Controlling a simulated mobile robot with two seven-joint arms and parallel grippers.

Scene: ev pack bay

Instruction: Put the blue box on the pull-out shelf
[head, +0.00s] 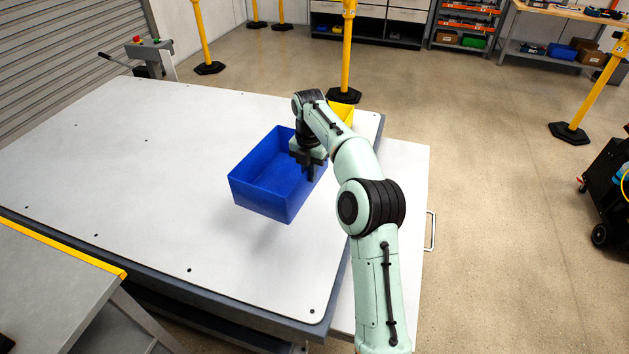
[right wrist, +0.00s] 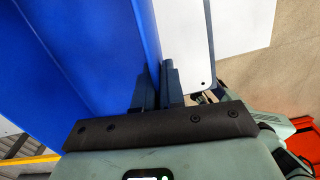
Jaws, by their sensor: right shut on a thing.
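The blue box (head: 262,196) is an open, empty-looking bin, held above the white table top (head: 120,150) with a shadow beneath it. My right gripper (head: 310,170) is shut on the box's right wall; the right wrist view shows the fingers (right wrist: 160,88) on either side of the blue wall (right wrist: 85,60). The pull-out shelf (head: 408,190) is a white panel extending from the table's right side, with a handle (head: 432,230) on its outer edge. My right arm hides part of the shelf. My left gripper is not in view.
A yellow bin (head: 343,112) stands at the table's far right corner, partly behind my arm. A grey bench with a yellow edge (head: 60,250) is at the lower left. Yellow posts (head: 347,50) stand beyond the table. The visible shelf surface right of my arm is clear.

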